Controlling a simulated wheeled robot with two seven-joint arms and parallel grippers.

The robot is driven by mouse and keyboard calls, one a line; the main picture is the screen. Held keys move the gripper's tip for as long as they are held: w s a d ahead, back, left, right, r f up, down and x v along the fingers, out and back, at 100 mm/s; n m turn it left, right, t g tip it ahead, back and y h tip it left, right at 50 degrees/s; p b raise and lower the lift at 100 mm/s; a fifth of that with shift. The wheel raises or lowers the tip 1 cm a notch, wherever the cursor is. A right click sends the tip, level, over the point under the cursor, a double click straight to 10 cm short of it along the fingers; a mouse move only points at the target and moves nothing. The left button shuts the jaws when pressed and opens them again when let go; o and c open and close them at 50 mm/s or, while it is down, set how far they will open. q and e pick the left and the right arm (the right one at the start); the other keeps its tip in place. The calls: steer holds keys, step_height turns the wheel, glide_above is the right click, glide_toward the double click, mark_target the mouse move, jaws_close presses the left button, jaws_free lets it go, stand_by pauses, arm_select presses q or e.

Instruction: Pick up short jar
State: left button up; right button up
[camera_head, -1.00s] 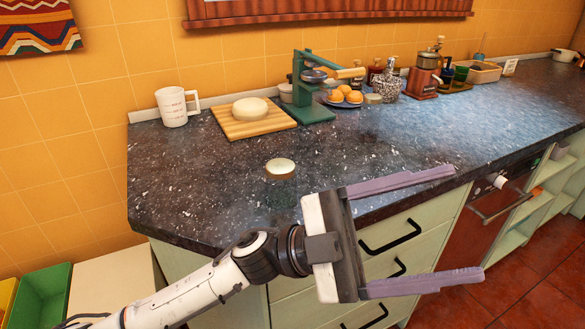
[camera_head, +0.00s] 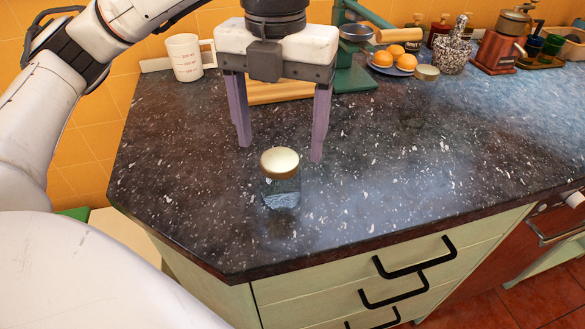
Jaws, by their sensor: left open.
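The short jar (camera_head: 281,190) is clear glass with a gold lid. It stands upright on the dark speckled countertop (camera_head: 390,170), near the front left corner. My left gripper (camera_head: 280,153) points down, with its two purple fingers spread apart and nothing between them. In the head view the fingertips show just above and behind the jar's lid, apart from the jar. How far behind it they are is hard to tell. My right gripper is not in view.
A wooden board (camera_head: 270,92) is partly hidden behind my gripper. A green press (camera_head: 352,60), a plate of oranges (camera_head: 393,68) and a small jar (camera_head: 427,74) stand at the back. The counter right of the short jar is clear.

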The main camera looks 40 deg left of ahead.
mark_target(277, 158)
arm_select(q)
steer(key=f, duration=0.1)
steer(key=s+f, duration=0.1)
steer(key=f, duration=0.1)
steer(key=shift+f, duration=0.1)
steer(key=shift+d+f, duration=0.15)
steer(key=shift+f, duration=1.2)
steer(key=shift+d+f, duration=0.1)
steer(key=shift+f, duration=1.25)
steer(key=c, duration=1.2)
